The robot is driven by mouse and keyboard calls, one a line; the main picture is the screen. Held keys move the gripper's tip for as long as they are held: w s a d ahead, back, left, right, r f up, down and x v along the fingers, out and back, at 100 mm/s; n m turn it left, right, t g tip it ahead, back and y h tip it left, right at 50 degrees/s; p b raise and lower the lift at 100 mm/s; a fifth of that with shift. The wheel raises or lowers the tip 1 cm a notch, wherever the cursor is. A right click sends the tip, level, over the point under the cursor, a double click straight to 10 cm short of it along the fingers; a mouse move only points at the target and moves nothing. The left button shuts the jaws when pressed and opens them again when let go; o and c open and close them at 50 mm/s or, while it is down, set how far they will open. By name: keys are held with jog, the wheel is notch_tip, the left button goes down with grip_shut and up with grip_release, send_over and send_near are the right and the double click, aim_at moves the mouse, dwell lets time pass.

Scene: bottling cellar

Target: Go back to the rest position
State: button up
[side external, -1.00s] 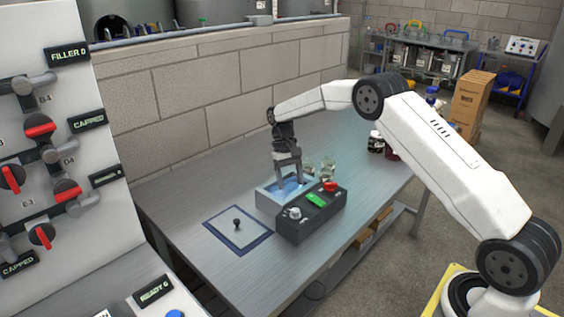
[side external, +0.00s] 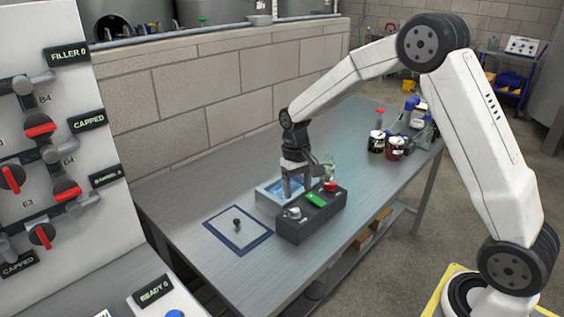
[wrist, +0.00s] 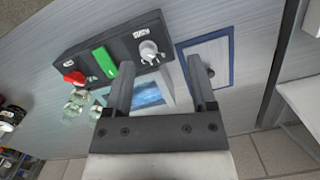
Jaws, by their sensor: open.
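My gripper (side external: 296,188) is open and empty, pointing down above the steel table, near the light tray with a blue inside (side external: 268,202). In the wrist view its two fingers (wrist: 160,95) stand apart with the tray's blue inside (wrist: 148,94) showing between them. The fingers hide part of the tray, and I cannot tell the exact height above it. My arm reaches in from the right with its elbow raised.
A dark control box (side external: 310,217) with a red button, a green switch and a white knob stands beside the tray. A blue-bordered square (side external: 238,231) with a small black knob lies left. Glasses (side external: 328,165) stand close behind the gripper; jars (side external: 386,146) and bottles stand farther back.

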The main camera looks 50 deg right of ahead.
jog(key=s+a+n+t, duration=0.1)
jog(key=s+a+t, duration=0.1)
jog(key=s, duration=0.6)
jog(key=s+a+n+t, duration=0.1)
jog(key=s+a+t, duration=0.1)
jog(key=s, duration=0.7)
jog(key=shift+a+r+n+h, duration=0.25)
jog(key=shift+a+n+h, duration=0.05)
jog(key=shift+a, duration=0.15)
